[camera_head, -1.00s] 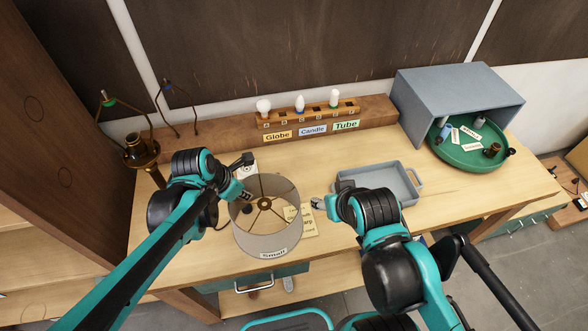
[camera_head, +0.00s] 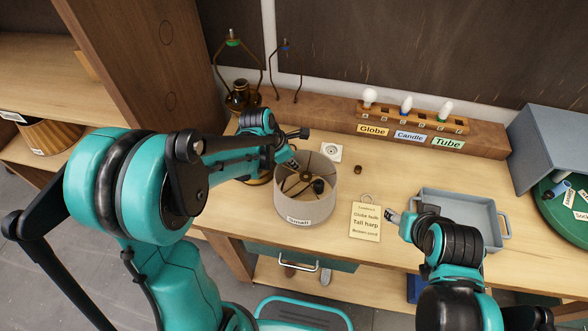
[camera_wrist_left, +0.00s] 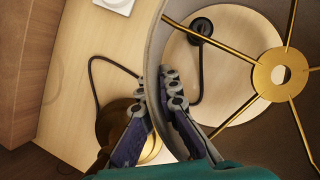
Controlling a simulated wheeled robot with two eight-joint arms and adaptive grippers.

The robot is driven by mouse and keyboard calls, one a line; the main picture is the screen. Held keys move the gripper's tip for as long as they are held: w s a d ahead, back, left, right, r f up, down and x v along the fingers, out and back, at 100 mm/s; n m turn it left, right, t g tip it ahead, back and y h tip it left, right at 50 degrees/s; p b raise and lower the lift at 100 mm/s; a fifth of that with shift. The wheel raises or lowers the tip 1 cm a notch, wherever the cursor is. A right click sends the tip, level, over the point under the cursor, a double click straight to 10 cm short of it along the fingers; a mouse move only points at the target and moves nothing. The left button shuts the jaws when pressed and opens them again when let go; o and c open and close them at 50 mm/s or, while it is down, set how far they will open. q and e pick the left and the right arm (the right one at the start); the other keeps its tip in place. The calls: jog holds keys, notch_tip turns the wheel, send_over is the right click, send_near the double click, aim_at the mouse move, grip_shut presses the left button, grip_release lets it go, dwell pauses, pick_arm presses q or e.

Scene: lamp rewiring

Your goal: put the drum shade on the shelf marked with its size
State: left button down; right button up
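The drum shade (camera_head: 306,206), a grey-beige cylinder tagged "Small", is upright at the front of the workbench, its open top showing a brass spider. My left gripper (camera_head: 290,163) is at its back left rim. In the left wrist view, the fingers (camera_wrist_left: 170,90) straddle the shade wall (camera_wrist_left: 152,60), one outside and one inside, closed on it. I cannot tell whether the shade touches the bench. My right gripper (camera_head: 394,215) is beside the note card, apart from the shade; its finger opening is unclear. A wooden shelf (camera_head: 35,65) stands at the left; its label (camera_head: 12,117) is unreadable.
A pleated tan shade (camera_head: 55,135) sits on the left shelving, partly behind my left arm. A brown lamp base (camera_head: 241,97) with harp stands behind. A note card (camera_head: 365,222), grey tray (camera_head: 460,215) and bulb rack (camera_head: 415,117) lie to the right. A black plug (camera_wrist_left: 201,27) shows through the shade.

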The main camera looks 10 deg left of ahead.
pick_arm(q)
jog(key=shift+f+b, duration=0.35)
jog(key=shift+f, duration=1.1)
jog(key=shift+f, duration=0.1)
jog(key=c, duration=1.7)
grip_release()
